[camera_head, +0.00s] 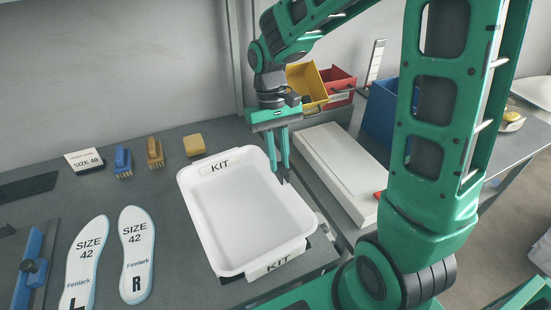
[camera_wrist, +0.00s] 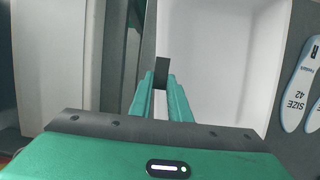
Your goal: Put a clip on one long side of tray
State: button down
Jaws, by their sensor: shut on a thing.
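The white tray (camera_head: 245,215) with KIT labels lies on the grey table, its long sides running away from me. My gripper (camera_head: 283,172) points down at the tray's right long rim. In the wrist view my gripper (camera_wrist: 160,95) is shut on a small dark clip (camera_wrist: 162,71), which sticks out past the fingertips. The tray (camera_wrist: 215,55) fills the right of that view, and the clip overlaps its edge there. I cannot tell whether the clip touches or grips the rim. In the head view the fingers mostly hide the clip.
Two insoles (camera_head: 137,250) marked SIZE 42 lie left of the tray. A blue brush (camera_head: 123,162), a brown brush (camera_head: 155,152) and a yellow block (camera_head: 194,145) stand behind. A white box (camera_head: 340,165) is close on the right, with yellow (camera_head: 306,84) and red (camera_head: 338,84) bins beyond.

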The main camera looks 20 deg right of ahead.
jog(key=shift+f, duration=0.6)
jog(key=c, duration=1.7)
grip_release()
jog(key=shift+o, duration=0.2)
jog(key=shift+r, duration=0.1)
jog(key=v, duration=1.3)
jog(key=s+d+f+m+t, duration=0.1)
jog(key=s+d+f+m, duration=0.2)
jog(key=s+d, duration=0.5)
jog(key=s+d+f+m+t, duration=0.2)
jog(key=s+d, duration=0.7)
jog(key=s, duration=0.5)
jog(key=shift+s+f+m, duration=0.4)
jog(key=shift+f+m, duration=0.1)
jog(key=shift+m, duration=0.2)
